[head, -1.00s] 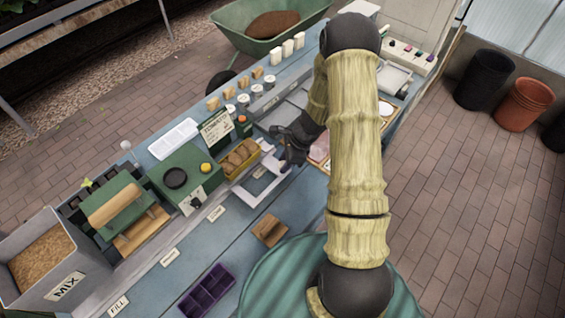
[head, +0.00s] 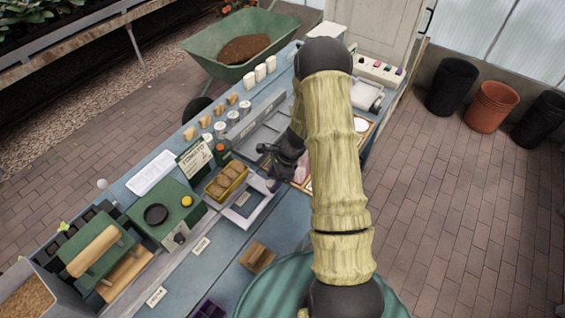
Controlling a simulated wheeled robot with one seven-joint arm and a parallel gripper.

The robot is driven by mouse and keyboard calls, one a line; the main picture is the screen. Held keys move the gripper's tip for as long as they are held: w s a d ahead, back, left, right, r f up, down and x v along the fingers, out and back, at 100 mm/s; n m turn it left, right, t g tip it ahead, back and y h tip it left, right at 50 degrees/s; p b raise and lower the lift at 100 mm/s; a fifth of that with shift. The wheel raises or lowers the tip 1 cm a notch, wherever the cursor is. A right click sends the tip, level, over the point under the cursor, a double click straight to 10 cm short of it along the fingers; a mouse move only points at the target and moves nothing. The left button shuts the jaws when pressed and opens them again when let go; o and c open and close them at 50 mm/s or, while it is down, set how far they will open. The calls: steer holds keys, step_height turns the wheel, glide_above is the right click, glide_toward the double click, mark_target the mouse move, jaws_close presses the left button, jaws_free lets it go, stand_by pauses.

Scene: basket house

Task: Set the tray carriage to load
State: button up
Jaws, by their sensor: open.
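A pale, frame-like piece (head: 258,211), which looks like the tray carriage, sits on the bench rail beside the yellow tray (head: 212,193) of brown blocks. A small label shows inside its opening, too small to read. More white labels lie along the rail toward the lower left, one below the green station (head: 200,246) and one further down (head: 155,297). My dark gripper (head: 266,166) is open and empty, just above and right of the carriage's far end. I cannot tell whether it touches the carriage. My arm hides part of the bench behind it.
A green machine with a black knob (head: 155,215) and a press with a wooden roller (head: 93,251) stand left of the rail. A seed card (head: 194,158) stands behind the yellow tray. A wooden block (head: 257,257) and purple tray (head: 208,309) lie in front.

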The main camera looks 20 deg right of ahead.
steer(key=b+v, duration=0.1)
steer(key=v, duration=1.6)
steer(key=shift+a, duration=0.15)
steer(key=s+a+r+n+t+h, duration=0.1)
steer(key=s+a+n, duration=0.4)
steer(key=n, duration=0.5)
steer(key=s+a+r+n+h, duration=0.3)
steer(key=s+a+r+n, duration=0.2)
steer(key=s+n, duration=0.5)
steer(key=shift+a+t, duration=0.25)
steer(key=shift+t, duration=0.15)
steer(key=shift+r, duration=0.1)
